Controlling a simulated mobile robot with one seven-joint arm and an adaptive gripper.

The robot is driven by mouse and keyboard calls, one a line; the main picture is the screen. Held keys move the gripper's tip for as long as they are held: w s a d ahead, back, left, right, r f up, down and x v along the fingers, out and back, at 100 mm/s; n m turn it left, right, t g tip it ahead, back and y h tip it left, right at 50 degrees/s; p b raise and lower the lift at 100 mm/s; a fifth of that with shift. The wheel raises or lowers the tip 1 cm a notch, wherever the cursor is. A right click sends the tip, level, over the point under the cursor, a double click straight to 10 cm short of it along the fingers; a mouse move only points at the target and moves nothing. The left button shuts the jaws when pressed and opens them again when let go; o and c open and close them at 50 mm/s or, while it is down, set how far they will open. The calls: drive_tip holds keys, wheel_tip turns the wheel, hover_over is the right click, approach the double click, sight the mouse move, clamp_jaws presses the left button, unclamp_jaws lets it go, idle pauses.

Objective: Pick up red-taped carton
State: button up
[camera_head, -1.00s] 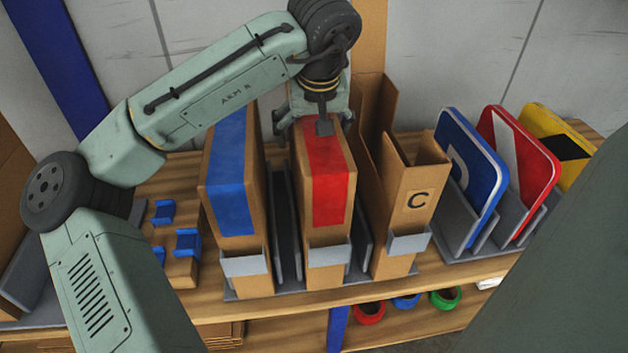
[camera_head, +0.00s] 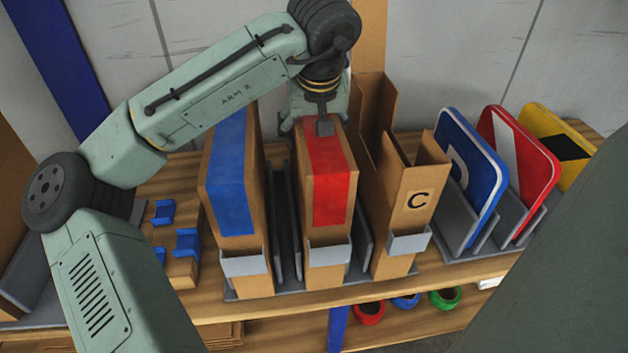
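The red-taped carton (camera_head: 328,185) stands upright in a grey rack, a tall brown box with a red band down its top and front. My gripper (camera_head: 318,122) is at its far upper end, pointing down. Its fingers are drawn in against the carton's sides, and it appears shut on the carton. The far side of the carton and part of the fingers are hidden.
A blue-taped carton (camera_head: 232,185) stands close on the left. An open carton marked C (camera_head: 412,205) stands close on the right. Blue, red and yellow signs (camera_head: 520,160) stand in holders further right. A wooden block with blue clips (camera_head: 180,265) lies left.

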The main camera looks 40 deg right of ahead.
drive_tip(key=shift+f, duration=0.1)
drive_tip(key=c, duration=0.6)
drive_tip(key=shift+c, duration=0.8)
drive_tip(key=shift+r, duration=0.25)
